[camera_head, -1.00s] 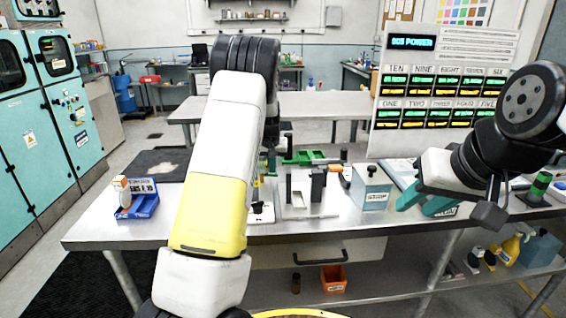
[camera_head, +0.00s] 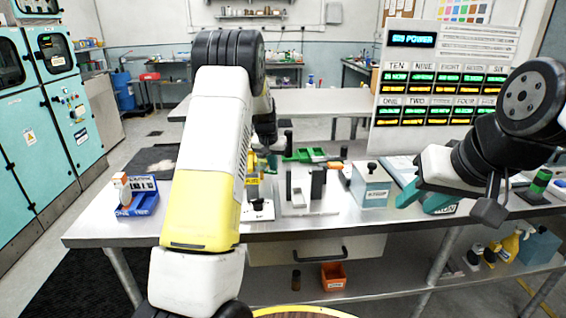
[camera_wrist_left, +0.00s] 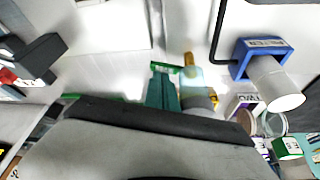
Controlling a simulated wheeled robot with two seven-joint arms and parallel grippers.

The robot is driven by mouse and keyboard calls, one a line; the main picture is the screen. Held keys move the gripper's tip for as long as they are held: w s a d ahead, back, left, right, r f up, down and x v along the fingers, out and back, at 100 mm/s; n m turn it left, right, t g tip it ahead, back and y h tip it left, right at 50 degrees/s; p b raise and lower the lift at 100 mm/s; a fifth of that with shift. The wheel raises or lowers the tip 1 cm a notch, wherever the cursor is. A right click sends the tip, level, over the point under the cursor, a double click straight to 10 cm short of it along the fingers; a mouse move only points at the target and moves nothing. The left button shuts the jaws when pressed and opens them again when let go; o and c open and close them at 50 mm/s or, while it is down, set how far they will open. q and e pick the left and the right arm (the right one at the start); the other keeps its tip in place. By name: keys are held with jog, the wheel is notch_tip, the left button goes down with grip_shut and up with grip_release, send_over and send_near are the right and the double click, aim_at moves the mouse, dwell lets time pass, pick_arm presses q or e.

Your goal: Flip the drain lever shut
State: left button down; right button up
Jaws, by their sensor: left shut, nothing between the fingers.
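My left gripper (camera_wrist_left: 163,92) has teal fingers, which are together and empty in the left wrist view. At their tips is a small green bar (camera_wrist_left: 166,67), perhaps the drain lever; I cannot tell whether they touch. A clear and brass fitting (camera_wrist_left: 190,74) stands just right of the fingers. In the head view, my left arm hides most of this spot; part of a yellow-labelled fixture (camera_head: 253,178) shows beside the arm. My right gripper (camera_head: 422,198) has its teal fingers apart, low over the right side of the table.
A blue tray (camera_head: 145,203) holding a white and orange item stands at the table's left. A lit display panel (camera_head: 440,80) rises behind.

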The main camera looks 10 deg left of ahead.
pick_arm(q)
jog(key=shift+s+m+h, duration=0.25)
jog(key=shift+m+h, duration=0.05)
jog(key=shift+m, duration=0.3)
jog(key=shift+s+d, duration=0.15)
jog(key=shift+s, duration=0.95)
jog(key=shift+w, duration=0.1)
jog(key=shift+w+a, duration=0.5)
jog(key=shift+w, duration=0.1)
